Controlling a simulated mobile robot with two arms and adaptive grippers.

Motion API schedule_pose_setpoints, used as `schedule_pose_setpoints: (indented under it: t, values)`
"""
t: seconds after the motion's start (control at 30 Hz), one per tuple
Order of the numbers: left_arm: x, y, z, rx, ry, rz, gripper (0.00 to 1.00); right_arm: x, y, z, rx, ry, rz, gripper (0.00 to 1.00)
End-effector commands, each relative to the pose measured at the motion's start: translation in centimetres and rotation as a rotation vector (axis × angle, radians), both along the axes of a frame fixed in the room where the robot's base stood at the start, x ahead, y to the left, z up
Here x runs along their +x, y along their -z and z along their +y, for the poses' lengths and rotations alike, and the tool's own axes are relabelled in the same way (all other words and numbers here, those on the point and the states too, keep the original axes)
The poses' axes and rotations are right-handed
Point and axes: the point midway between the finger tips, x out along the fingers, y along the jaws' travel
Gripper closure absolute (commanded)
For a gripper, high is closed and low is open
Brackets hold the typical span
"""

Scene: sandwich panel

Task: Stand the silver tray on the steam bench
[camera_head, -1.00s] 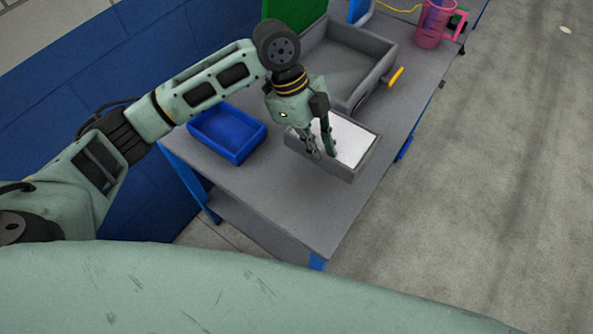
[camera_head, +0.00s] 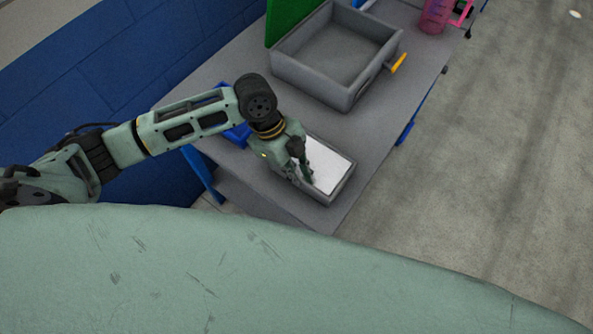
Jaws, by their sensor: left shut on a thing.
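The silver tray (camera_head: 334,170) is a shallow grey box with a whitish inside, over the near end of the grey bench (camera_head: 383,125). My left gripper (camera_head: 301,175) comes down on the tray's left side and is shut on it. The tray looks level; I cannot tell whether its underside touches the bench top. The gripper and wrist hide its left part. My right gripper is not in view.
A large grey basin (camera_head: 350,97) with a yellow handle (camera_head: 398,63) stands further back. A blue bin (camera_head: 238,135) is partly hidden behind my arm. A pink jug (camera_head: 434,16) and green panel (camera_head: 290,18) are at the far end. Bench top between tray and basin is clear.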

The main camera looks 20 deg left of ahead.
Motion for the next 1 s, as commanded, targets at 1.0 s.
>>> schedule_pose_setpoints:
  t: [1.0]
  values:
    - [0.8, -4.7, 2.0, 0.001, -0.001, -0.006, 0.74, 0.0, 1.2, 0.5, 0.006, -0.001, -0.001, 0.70]
